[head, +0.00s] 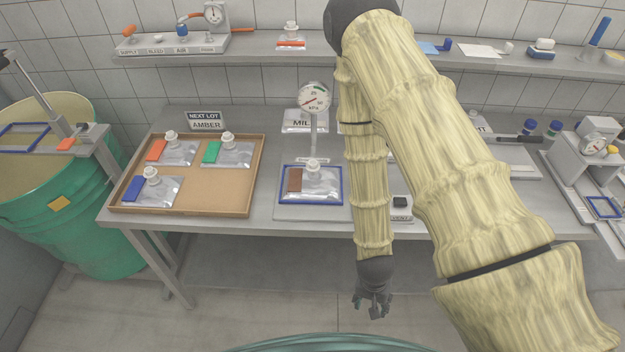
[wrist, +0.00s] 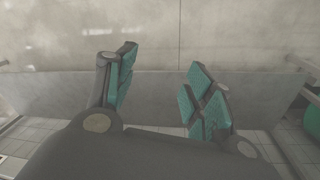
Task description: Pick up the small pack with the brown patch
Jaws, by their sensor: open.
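The small pack with the brown patch (head: 318,186) lies flat inside a blue square frame (head: 313,203) on a grey plate (head: 310,213) at the middle of the bench. It is silvery and clear, with a white capped spout on top, and the brown patch is on its left side. My gripper (head: 374,308) hangs in front of the bench, below its top, to the right of the pack and nearer to me. In the wrist view my gripper (wrist: 157,95) is open, with nothing between its fingers. The pack does not show in the wrist view.
A wooden tray (head: 183,213) on the left holds packs with orange, green and blue patches. A gauge on a post (head: 314,98) stands behind the brown-patch pack. A green drum (head: 60,200) stands at far left.

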